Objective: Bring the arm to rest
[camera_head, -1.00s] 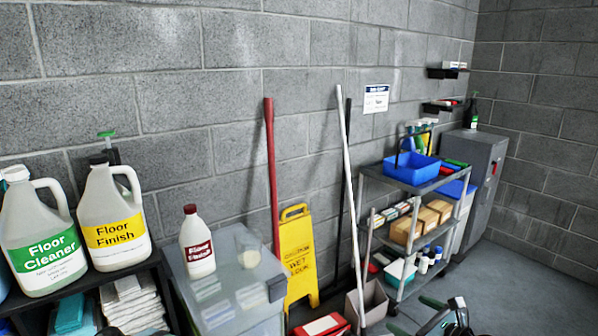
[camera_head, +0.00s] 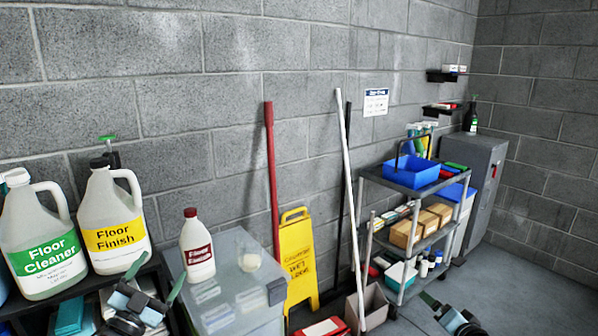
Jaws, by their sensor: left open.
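My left gripper (camera_head: 157,277) is at the bottom left, its two grey-green fingers spread apart with nothing between them. It shows in front of the dark shelf with folded towels, below the Floor Finish jug (camera_head: 113,222) and left of the clear plastic bin (camera_head: 240,312). My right gripper (camera_head: 440,308) shows only partly at the bottom edge, in front of the floor near the cart. One finger points up and left; the rest is cut off, so I cannot tell whether it is open. I see nothing held.
A Floor Cleaner jug (camera_head: 38,240) stands at far left. A red-capped bottle (camera_head: 197,248) stands on the bin. A yellow wet-floor sign (camera_head: 297,258) and a cart with a blue tub (camera_head: 412,172) are to the right. Clear floor (camera_head: 535,292) lies at the lower right.

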